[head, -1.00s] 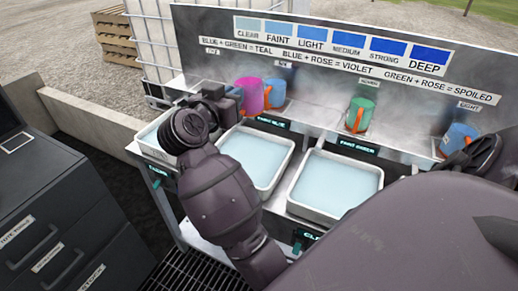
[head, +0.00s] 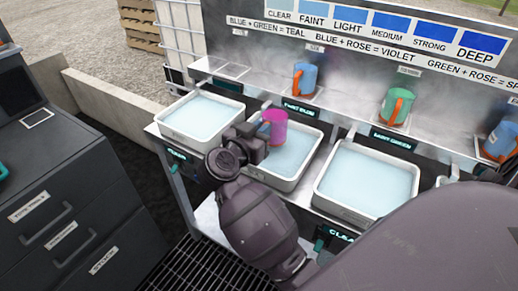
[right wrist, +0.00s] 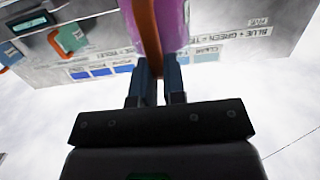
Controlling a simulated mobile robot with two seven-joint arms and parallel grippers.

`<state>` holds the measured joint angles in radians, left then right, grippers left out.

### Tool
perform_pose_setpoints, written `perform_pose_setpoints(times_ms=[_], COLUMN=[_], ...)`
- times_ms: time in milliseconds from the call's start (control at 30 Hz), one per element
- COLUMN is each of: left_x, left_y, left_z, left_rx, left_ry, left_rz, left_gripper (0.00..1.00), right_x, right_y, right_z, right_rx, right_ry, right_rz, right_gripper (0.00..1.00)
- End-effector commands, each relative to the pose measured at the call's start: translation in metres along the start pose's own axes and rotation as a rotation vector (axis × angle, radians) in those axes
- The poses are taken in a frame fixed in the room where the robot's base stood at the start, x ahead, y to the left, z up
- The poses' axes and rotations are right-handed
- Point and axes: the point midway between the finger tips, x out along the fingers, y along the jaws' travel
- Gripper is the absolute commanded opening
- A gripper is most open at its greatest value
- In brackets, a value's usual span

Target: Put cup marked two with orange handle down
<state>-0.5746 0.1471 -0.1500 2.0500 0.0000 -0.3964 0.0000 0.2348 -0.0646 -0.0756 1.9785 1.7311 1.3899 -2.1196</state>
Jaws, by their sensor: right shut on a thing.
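My right gripper (head: 262,145) is shut on the orange handle (right wrist: 146,35) of a magenta cup (head: 277,126). The cup also shows at the top of the right wrist view (right wrist: 172,22), with the fingers on its handle. In the head view the cup appears over the middle tray, below and in front of the shelf; its exact height is hard to tell. I cannot read any mark on it. An empty marked spot (head: 229,69) lies at the left end of the shelf. My left gripper is not in view.
A blue cup (head: 303,78), a green cup (head: 396,106) and another blue cup (head: 499,142) stand on the shelf. Trays of pale liquid stand at left (head: 167,134), middle (head: 315,146) and right (head: 323,200). A dark drawer cabinet (head: 85,225) is at left.

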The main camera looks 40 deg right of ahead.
Motion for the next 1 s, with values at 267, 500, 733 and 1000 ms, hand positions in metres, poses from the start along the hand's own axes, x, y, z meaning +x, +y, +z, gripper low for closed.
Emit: perform_pose_setpoints(times_ms=[267,500,733,1000], left_x=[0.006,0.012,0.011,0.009], left_y=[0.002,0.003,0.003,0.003], left_z=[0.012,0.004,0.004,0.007], left_rx=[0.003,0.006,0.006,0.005], left_ry=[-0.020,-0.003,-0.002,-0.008], left_rz=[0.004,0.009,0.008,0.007], left_gripper=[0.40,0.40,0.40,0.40], right_x=[0.004,0.006,0.006,0.006], right_y=[0.000,0.000,0.000,0.000], right_z=[0.040,0.057,0.056,0.059], right_rx=[-0.008,0.000,0.002,0.000], right_ry=[-0.001,0.000,0.001,0.000], right_rz=[0.000,-0.001,-0.001,0.000], right_gripper=[0.00,0.00,0.00,0.28])
